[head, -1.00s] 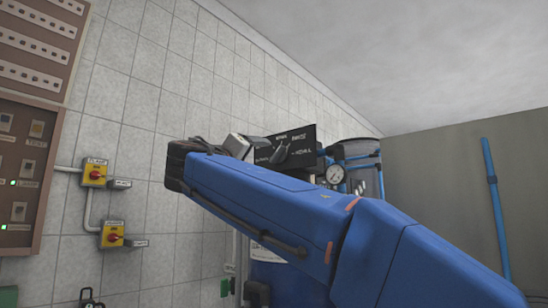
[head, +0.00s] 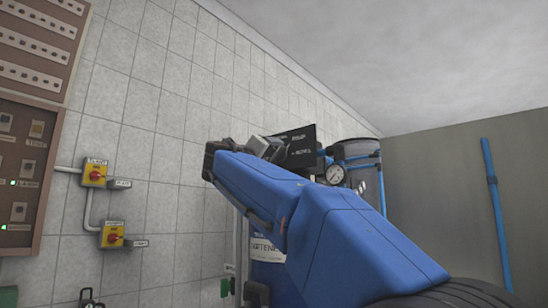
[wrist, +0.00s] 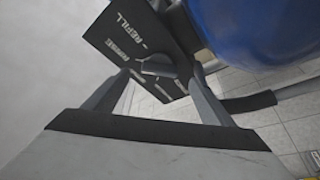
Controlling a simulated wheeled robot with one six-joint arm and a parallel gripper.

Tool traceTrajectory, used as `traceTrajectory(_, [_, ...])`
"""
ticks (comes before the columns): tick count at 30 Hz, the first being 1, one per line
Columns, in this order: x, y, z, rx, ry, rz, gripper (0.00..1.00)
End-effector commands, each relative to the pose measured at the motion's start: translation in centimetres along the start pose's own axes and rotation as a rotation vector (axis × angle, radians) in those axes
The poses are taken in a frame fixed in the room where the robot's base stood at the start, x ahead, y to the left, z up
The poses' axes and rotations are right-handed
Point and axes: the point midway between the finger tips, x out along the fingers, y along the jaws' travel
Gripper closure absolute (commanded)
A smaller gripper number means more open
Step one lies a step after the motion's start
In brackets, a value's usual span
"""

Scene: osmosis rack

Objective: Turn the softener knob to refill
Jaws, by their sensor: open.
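The black label plate (wrist: 118,38) of the softener fills the upper middle of the wrist view, with REFILL and other white words. It also shows in the head view (head: 300,150). The dark grey knob (wrist: 158,68) stands out from the plate, between my open fingers. My gripper (wrist: 160,74) has one finger on each side of the knob; I cannot tell whether either finger touches it. In the head view my gripper (head: 264,147) is at the plate's left side, and the knob cannot be made out there. The knob's exact setting is unclear.
The blue softener tank (head: 268,275) stands below, partly behind my arm. A pressure gauge (head: 335,174) and a blue-banded vessel (head: 356,152) are close to the plate's right. Yellow switch boxes with red knobs (head: 95,173) are on the tiled wall at left.

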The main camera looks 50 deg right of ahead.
Motion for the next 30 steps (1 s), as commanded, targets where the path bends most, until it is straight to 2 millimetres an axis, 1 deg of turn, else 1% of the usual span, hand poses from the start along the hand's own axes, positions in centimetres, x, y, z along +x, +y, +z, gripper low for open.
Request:
traceTrajectory(1, [0.7,0.0,0.1,-0.001,-0.002,0.002,0.23])
traceTrajectory(6, [2.8,0.0,0.1,-0.002,-0.002,0.001,0.23])
traceTrajectory(12, [4.4,0.0,0.0,-0.002,0.000,0.001,0.23])
traceTrajectory(17, [4.9,0.0,0.0,-0.001,0.000,0.000,0.23])
traceTrajectory(24, [4.9,0.0,0.0,-0.001,0.000,0.000,0.23])
traceTrajectory(25, [4.9,0.0,0.0,-0.001,0.001,0.000,0.26])
traceTrajectory(26, [4.9,0.0,0.0,-0.001,0.000,0.000,0.33])
traceTrajectory(27, [4.9,0.0,0.0,-0.001,0.001,0.000,0.43])
traceTrajectory(30, [4.9,0.0,0.0,-0.001,0.001,0.000,0.65])
